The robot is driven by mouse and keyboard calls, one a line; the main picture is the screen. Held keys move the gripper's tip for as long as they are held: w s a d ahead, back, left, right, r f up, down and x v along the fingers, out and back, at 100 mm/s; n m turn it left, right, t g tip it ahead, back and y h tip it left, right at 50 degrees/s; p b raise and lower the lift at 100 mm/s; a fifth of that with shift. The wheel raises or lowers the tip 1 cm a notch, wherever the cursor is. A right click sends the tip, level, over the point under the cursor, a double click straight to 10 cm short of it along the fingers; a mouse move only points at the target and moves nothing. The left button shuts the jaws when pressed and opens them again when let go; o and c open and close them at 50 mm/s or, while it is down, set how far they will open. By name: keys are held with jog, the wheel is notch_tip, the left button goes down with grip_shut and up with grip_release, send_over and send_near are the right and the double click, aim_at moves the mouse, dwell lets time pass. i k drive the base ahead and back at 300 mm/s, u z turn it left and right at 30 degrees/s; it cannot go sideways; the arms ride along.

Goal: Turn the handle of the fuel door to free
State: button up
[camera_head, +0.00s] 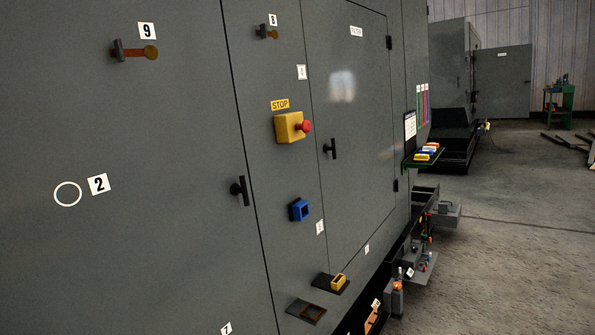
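A grey door (365,120) with a small white label (356,31) at its top stands right of centre; the label is too small to read surely. It carries a black handle (329,149) at its left edge and appears shut. A second black handle (239,190) sits at the right edge of the large left panel (130,250). It stands roughly upright, and that panel also looks shut. I cannot tell from the lettering which one is the fuel door. My gripper is not in view, and nothing is seen touching either handle.
Between the handles are a yellow box with a red stop button (292,127) and a blue socket (299,209). A shelf of coloured blocks (427,153) and low brackets (418,268) stick out at right. Open concrete floor (510,240) lies beyond.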

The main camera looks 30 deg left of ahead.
aim_at(243, 190)
jog(key=u, duration=0.1)
jog(key=i, duration=1.1)
jog(key=u, duration=0.4)
